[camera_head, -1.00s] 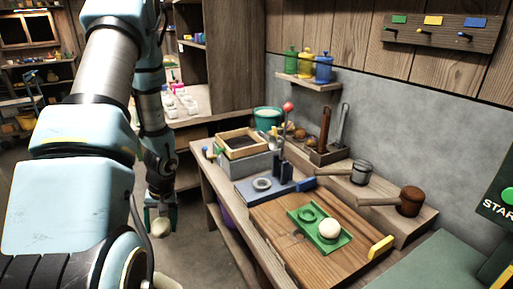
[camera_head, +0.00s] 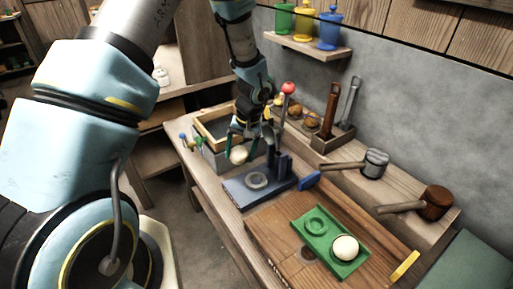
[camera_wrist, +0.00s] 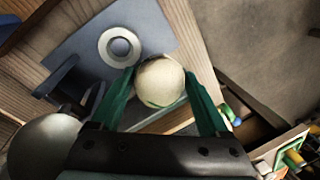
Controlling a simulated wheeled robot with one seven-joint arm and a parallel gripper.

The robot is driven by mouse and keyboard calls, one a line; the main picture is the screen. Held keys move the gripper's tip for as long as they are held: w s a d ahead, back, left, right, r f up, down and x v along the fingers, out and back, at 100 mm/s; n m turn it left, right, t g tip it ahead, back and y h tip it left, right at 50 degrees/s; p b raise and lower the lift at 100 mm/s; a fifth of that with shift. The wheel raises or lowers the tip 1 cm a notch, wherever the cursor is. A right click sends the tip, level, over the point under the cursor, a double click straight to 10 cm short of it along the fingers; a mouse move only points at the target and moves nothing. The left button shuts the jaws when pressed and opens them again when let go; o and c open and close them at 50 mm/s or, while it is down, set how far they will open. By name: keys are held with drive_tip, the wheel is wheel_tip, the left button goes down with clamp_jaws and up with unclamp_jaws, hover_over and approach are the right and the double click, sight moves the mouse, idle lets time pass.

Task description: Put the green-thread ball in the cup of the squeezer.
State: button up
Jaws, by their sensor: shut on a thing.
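My gripper (camera_head: 240,150) is shut on a cream ball (camera_head: 238,156), which also shows between the green fingers in the wrist view (camera_wrist: 160,82). A thin greenish line shows low on the ball there. The squeezer (camera_head: 236,190) is a blue base with an upright blue post and a pale ring-shaped cup (camera_head: 257,181). In the wrist view the cup (camera_wrist: 119,47) appears empty, up and left of the ball. In the head view the held ball is above and slightly left of the cup, clear of it.
A second cream ball (camera_head: 345,248) sits on a green tray (camera_head: 316,224) on the wooden board. An open wooden box (camera_head: 213,124) stands behind the squeezer. A red-knobbed lever (camera_head: 288,88) rises nearby. A blue handle (camera_head: 309,181) and two mallet-like tools are to the right.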

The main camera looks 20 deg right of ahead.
drive_tip(key=s+d, duration=0.3)
drive_tip(key=d, duration=0.2)
drive_tip(key=shift+m, duration=0.4)
drive_tip(key=b+x, duration=0.4)
drive_tip(key=x, duration=0.1)
drive_tip(key=d+b+x, duration=0.1)
drive_tip(key=x, duration=0.1)
drive_tip(key=shift+s+a+f+b, duration=0.1)
drive_tip(key=shift+s+f+b, duration=0.2)
drive_tip(key=shift+b, duration=0.1)
drive_tip(key=shift+f, duration=0.15)
drive_tip(key=o, duration=1.3)
drive_tip(key=shift+o, duration=0.2)
